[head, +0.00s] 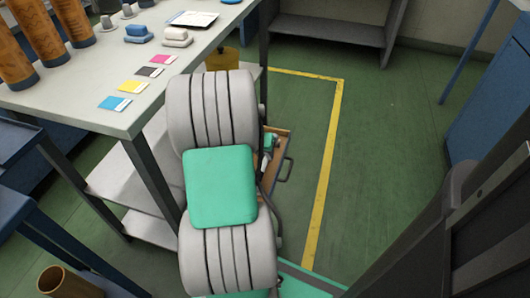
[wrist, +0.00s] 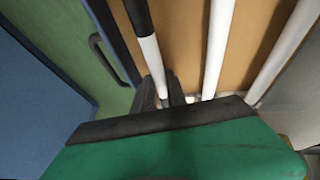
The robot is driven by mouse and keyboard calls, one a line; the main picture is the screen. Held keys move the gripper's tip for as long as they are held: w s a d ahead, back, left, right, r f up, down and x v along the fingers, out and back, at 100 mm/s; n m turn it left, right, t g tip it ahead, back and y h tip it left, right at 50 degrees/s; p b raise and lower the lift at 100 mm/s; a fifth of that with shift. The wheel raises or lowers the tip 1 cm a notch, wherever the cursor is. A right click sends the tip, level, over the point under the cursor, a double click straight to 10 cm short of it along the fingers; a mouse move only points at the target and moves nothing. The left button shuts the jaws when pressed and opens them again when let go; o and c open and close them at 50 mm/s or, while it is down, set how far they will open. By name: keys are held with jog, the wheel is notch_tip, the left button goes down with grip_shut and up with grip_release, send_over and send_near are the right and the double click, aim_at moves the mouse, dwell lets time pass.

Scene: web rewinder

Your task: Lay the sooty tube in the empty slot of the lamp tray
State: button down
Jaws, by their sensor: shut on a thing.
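The sooty tube (wrist: 151,55) is white with a blackened end at the top of the wrist view. My gripper (wrist: 162,92) is shut on it, a dark finger on each side. The tube lies over the left part of the brown lamp tray (wrist: 182,35), roughly alongside two white tubes, a middle one (wrist: 218,45) and a right one (wrist: 286,50). I cannot tell whether it touches the tray floor. In the head view a corner of the tray (head: 280,131) shows past my arm; the tube and my fingertips are mostly hidden there.
A dark handle (wrist: 113,60) is just left of the tray. In the head view a workbench (head: 70,95) with colour cards and brown rolls stands at the left. Green floor with a yellow line (head: 330,170) is open to the right.

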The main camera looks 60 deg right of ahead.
jog(key=shift+f, duration=0.1)
dwell(0.3)
jog(key=c, duration=1.3)
grip_release()
jog(key=shift+o, duration=0.2)
jog(key=s+p+v, duration=0.1)
jog(key=p+v, duration=0.2)
jog(key=v, duration=0.4)
jog(key=shift+w+a+r, duration=0.25)
jog(key=shift+w+r, duration=0.1)
jog(key=shift+w, duration=0.2)
